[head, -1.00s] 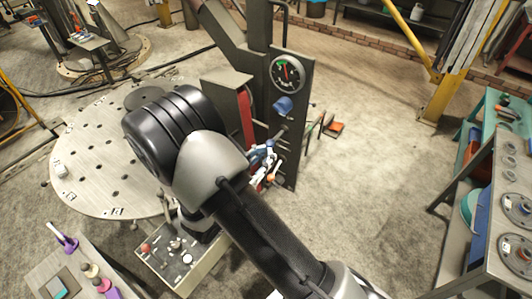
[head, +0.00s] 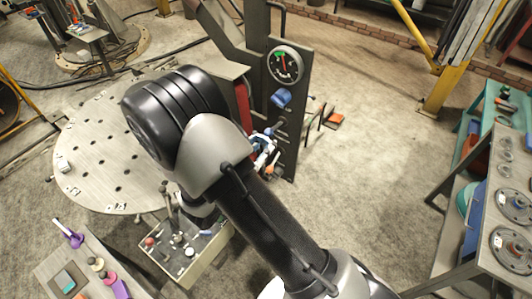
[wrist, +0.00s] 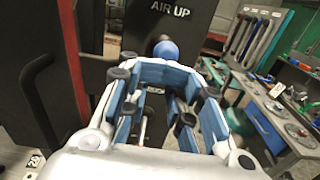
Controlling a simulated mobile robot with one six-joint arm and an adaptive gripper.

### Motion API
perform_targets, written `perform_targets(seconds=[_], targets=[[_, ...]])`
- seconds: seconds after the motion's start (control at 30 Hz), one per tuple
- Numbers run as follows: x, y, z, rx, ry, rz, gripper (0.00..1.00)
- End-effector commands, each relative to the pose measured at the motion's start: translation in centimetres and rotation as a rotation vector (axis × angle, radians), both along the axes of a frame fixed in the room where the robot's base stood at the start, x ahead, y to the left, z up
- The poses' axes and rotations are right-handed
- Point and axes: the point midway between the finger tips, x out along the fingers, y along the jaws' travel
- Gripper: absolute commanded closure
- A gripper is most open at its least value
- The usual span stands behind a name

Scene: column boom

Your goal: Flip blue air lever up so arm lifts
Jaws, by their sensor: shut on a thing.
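The blue air lever shows in the wrist view as a round blue knob (wrist: 165,51), just below the white "AIR UP" lettering on the dark control panel (wrist: 172,20). My gripper (wrist: 152,72) is right in front of the knob, with its blue-padded fingers shut on the lever. The fingers hide most of the lever below the knob. In the head view my gripper (head: 266,150) is low against the panel's left side, partly behind my arm. The panel also carries a round gauge (head: 285,65) with a red needle and a blue fitting (head: 281,98) below it.
A round perforated table (head: 95,165) stands left of the panel. A control box with small levers (head: 185,255) is below my arm. Shelving with metal discs (head: 500,215) stands at the right. Open concrete floor (head: 370,170) lies between the panel and the shelving.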

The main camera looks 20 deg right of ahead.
Motion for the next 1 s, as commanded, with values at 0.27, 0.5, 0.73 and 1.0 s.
perform_targets(seconds=[0.27, 0.5, 0.73, 1.0], targets=[[-0.9, 1.3, -0.6, 0.002, 0.001, 0.002, 1.00], [-2.3, 3.3, -1.0, 0.001, 0.001, 0.002, 1.00], [-3.6, 5.1, -1.5, 0.000, 0.000, 0.002, 1.00], [-4.1, 5.7, -1.6, 0.000, 0.000, -0.001, 1.00]])
